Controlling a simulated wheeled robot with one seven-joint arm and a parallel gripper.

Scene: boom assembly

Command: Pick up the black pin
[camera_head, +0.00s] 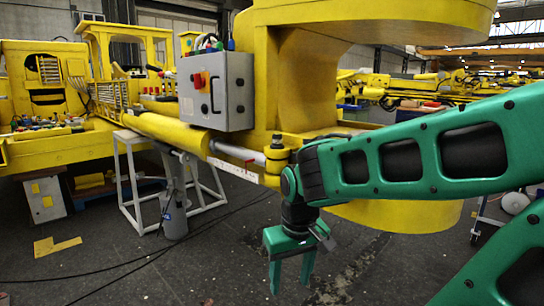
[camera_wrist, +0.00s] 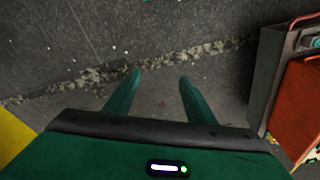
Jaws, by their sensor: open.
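My gripper (camera_head: 291,284) hangs below my green arm with its fingers pointing down, open and empty. In the wrist view its two green fingers (camera_wrist: 160,77) stand apart with only the dark floor between them. A small dark piece (camera_head: 277,140) stands upright on top of the yellow joint (camera_head: 276,160) at the end of a silver rod, above and slightly left of my gripper. It may be the black pin, but it is too small to be sure. No black pin shows in the wrist view.
The large yellow boom structure (camera_head: 300,75) stands behind my arm, with a grey control box (camera_head: 216,92) on it. A white stand (camera_head: 130,180) and a grey cylinder (camera_head: 174,205) are to the left. An orange-red object (camera_wrist: 298,105) is at right in the wrist view.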

